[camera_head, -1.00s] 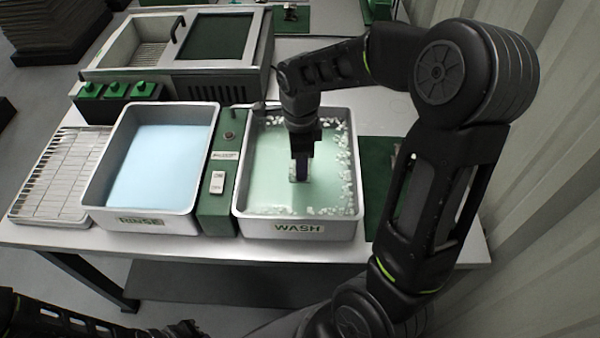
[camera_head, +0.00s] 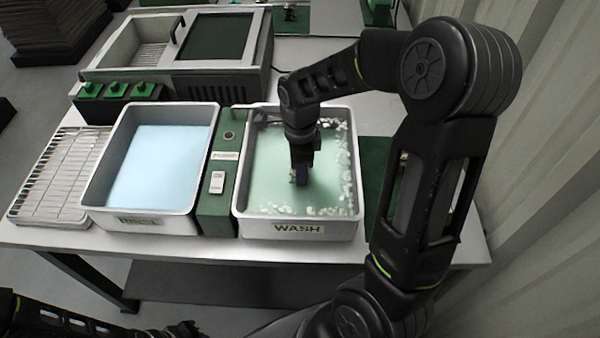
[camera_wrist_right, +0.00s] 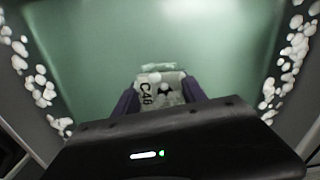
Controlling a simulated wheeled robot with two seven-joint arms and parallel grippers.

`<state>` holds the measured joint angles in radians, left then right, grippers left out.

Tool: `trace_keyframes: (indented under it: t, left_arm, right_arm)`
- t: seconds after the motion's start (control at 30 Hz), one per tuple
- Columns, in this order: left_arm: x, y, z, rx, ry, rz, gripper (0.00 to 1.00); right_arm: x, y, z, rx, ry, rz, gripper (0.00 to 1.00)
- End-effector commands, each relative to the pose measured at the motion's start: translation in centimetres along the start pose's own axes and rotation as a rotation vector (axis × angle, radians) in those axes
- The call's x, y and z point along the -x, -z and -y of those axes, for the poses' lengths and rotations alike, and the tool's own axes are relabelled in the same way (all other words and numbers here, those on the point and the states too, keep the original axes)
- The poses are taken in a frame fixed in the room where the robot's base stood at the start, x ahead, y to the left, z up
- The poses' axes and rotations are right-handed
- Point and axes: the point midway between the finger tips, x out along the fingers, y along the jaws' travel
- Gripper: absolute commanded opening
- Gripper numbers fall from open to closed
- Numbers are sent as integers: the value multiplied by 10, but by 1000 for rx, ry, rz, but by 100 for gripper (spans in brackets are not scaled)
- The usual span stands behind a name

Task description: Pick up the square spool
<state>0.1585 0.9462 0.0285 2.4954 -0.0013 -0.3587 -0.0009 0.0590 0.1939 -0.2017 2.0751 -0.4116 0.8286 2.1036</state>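A pale, square-topped piece marked C46, which I take as the square spool (camera_wrist_right: 160,92), stands in the pale green wash tub in the right wrist view. In the head view only a sliver of it shows beside my fingers. My right gripper (camera_head: 302,177) reaches down into the tub over the piece. In the right wrist view its two purple fingers (camera_wrist_right: 160,97) lie on either side of the piece, close against it; whether they press on it cannot be told. The gripper's dark body hides the near part of the piece. My left gripper does not show clearly.
The wash tub (camera_head: 298,229) has grey walls, with white foam lumps along its edges. A rinse tub (camera_head: 140,222) with blue liquid stands to the left, past a green switch box (camera_head: 216,205). A wire rack (camera_head: 55,175) lies at far left. A corrugated wall stands at right.

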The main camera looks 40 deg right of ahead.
Motion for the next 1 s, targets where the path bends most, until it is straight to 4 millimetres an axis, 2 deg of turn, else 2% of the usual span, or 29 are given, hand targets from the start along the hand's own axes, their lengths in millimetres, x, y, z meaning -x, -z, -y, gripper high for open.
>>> trace_keyframes:
  t: [0.07,0.5,0.83,1.0]
  left_arm:
    - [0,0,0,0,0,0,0]
    - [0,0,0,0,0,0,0]
    - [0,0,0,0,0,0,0]
    - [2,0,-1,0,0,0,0]
  right_arm:
    - [0,0,0,0,0,0,34]
    - [0,0,0,0,0,0,0]
    - [3,0,0,0,1,0,0]
    - [22,-1,1,1,4,2,0]
